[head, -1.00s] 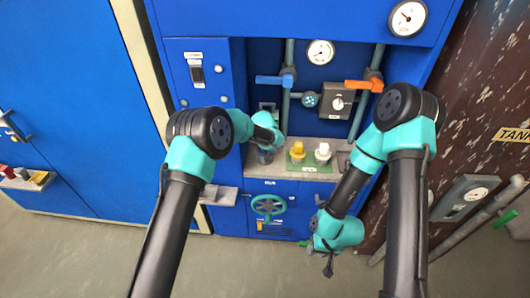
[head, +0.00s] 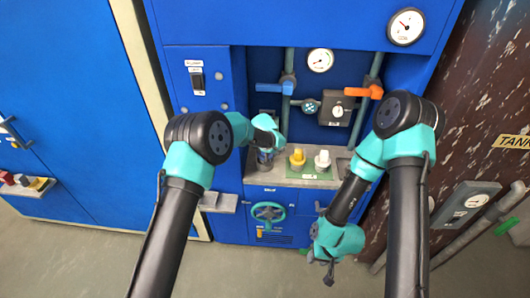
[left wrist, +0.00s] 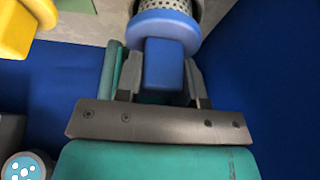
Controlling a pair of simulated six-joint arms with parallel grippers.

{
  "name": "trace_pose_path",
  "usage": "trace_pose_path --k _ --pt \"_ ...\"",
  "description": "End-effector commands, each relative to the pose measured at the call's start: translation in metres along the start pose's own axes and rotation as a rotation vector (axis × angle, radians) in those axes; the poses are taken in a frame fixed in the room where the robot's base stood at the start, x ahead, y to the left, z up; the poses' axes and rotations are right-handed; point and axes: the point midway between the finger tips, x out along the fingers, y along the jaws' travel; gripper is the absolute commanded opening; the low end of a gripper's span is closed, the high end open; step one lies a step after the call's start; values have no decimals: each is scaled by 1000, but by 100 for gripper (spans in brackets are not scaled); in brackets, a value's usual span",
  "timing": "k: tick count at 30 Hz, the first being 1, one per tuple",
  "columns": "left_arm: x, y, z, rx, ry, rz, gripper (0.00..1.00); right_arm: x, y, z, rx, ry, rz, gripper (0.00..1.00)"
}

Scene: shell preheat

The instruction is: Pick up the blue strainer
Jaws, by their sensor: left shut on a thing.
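The blue strainer (left wrist: 165,30) shows in the left wrist view with a blue block grip, a round blue collar and a perforated metal basket, cut off at the top edge. My left gripper (left wrist: 160,75) is shut on the blue grip, one finger on each side. In the head view the strainer (head: 264,157) is a small dark blue shape at the left end of the grey ledge, mostly hidden under my left wrist. I cannot tell whether its bottom touches the ledge. My right gripper (head: 328,273) hangs low in front of the cabinet, away from the strainer; its fingers are too small to read.
A yellow strainer-like piece (head: 298,157) and a white one (head: 322,160) stand on a green plate on the grey ledge (head: 280,180). Blue (head: 270,87) and orange (head: 362,92) valve handles sit on pipes above. A green handwheel (head: 268,212) is below.

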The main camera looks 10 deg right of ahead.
Motion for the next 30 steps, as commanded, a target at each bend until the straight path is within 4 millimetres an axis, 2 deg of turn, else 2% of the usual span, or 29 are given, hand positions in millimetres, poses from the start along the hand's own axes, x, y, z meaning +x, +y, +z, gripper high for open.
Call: trace_pose_path --k 6,12,18,30 --pt "-38 0 -18 0 4 0 11 0 0 0 0 0 0 38" --pt "-66 0 -30 -1 3 0 11 0 0 0 0 0 0 38" --pt "-74 0 -33 0 0 0 11 0 0 0 0 0 0 38" --pt "-74 0 -33 0 0 0 11 0 0 0 0 0 0 38"
